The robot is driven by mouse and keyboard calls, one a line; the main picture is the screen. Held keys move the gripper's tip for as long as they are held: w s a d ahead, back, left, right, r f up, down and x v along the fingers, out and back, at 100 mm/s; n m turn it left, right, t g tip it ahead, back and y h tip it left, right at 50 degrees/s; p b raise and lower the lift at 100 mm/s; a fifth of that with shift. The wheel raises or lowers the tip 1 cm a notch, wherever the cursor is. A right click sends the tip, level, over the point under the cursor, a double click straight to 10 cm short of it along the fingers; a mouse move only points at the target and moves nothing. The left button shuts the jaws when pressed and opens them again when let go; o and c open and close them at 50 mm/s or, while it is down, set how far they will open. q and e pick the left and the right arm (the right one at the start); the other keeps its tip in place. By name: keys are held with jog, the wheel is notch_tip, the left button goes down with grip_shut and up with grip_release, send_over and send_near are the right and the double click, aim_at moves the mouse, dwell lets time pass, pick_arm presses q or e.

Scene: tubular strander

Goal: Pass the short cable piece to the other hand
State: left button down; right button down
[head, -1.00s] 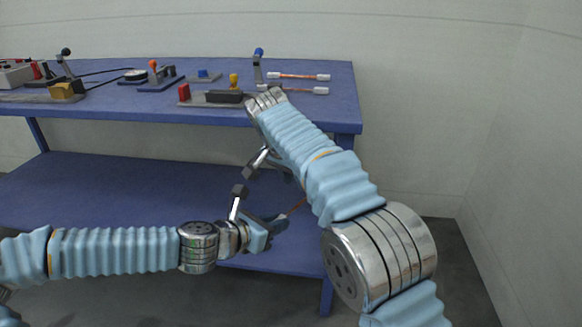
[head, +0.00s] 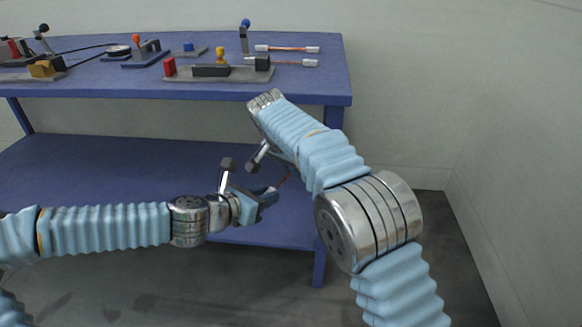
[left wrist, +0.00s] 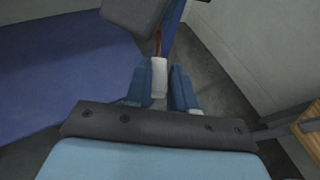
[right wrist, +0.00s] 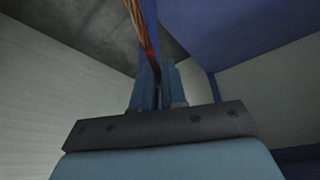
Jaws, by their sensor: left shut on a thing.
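The short cable piece has a white end sleeve (left wrist: 159,78) and copper strands. My left gripper (head: 272,194) is shut on that sleeve, its blue fingers on both sides of it in the left wrist view. The copper part (head: 283,181) runs up and right behind my right arm in the head view. In the right wrist view the copper strands (right wrist: 135,15), with a red band, come down to my right gripper (right wrist: 160,80). Its fingers are close together with the cable's lower part between them. In the head view the right fingers are hidden by my right arm.
The blue workbench (head: 120,88) stands behind, with a lower shelf (head: 110,165). Two similar cables (head: 287,48) lie at its right end, beside a fixture plate (head: 190,75) and several levers. The floor right of the bench is clear up to the wall.

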pick_arm(q)
jog(key=c, duration=0.9)
grip_release()
jog(key=shift+s+d, duration=0.2)
jog(key=shift+d, duration=0.05)
jog(key=shift+o, duration=0.2)
